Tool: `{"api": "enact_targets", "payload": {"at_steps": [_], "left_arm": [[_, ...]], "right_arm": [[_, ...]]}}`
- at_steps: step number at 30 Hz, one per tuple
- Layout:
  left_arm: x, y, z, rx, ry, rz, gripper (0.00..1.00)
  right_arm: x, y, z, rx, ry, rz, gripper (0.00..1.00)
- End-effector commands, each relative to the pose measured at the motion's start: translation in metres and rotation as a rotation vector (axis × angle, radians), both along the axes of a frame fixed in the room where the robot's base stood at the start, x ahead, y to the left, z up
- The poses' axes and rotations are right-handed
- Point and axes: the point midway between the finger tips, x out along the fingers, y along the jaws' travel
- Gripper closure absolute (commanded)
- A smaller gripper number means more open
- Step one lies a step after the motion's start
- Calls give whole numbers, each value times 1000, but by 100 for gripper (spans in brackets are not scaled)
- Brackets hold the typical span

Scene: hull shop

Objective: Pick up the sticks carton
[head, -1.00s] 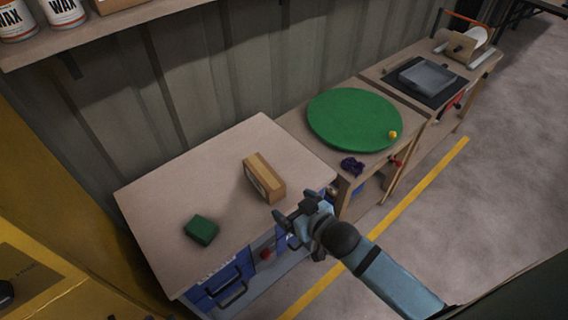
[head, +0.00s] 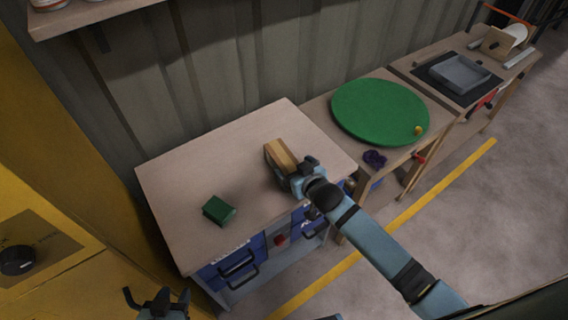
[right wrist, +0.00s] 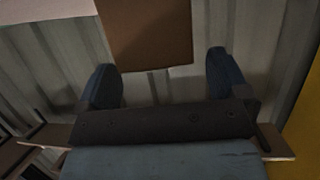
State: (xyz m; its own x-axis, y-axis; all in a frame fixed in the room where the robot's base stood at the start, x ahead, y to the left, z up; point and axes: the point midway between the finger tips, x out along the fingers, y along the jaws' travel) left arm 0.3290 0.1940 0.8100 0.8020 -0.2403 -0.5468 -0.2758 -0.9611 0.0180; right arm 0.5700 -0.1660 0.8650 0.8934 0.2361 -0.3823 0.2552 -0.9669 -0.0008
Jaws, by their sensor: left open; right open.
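The sticks carton, a tan-brown box (head: 281,154), stands on the wooden top of the blue cabinet (head: 190,172). My right gripper (head: 294,173) is at the carton's near right end and hides part of it. In the right wrist view, a brown face of the carton (right wrist: 148,35) shows ahead of the two open fingers (right wrist: 165,78), roughly between them. I cannot tell whether either finger touches it. My left gripper (head: 158,298) is open and empty at the bottom left, well away from the carton.
A green block (head: 218,210) lies on the same top, to the left. A green round disc (head: 380,112) with a yellow ball (head: 418,130), and a purple item (head: 375,159), are on the bench to the right. A corrugated wall rises behind; a yellow machine (head: 40,215) stands at the left.

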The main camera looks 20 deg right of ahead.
Motion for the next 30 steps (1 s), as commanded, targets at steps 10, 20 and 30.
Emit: {"api": "enact_targets", "payload": {"at_steps": [10, 20, 30], "left_arm": [[-1, 0, 0, 1, 2, 0, 57], [-1, -1, -1, 1, 4, -1, 57], [-1, -1, -1, 0, 4, -2, 57]], "right_arm": [[24, 6, -12, -1, 0, 0, 6], [23, 6, -12, -1, 0, 0, 55], [24, 6, -9, 0, -2, 0, 67]]}}
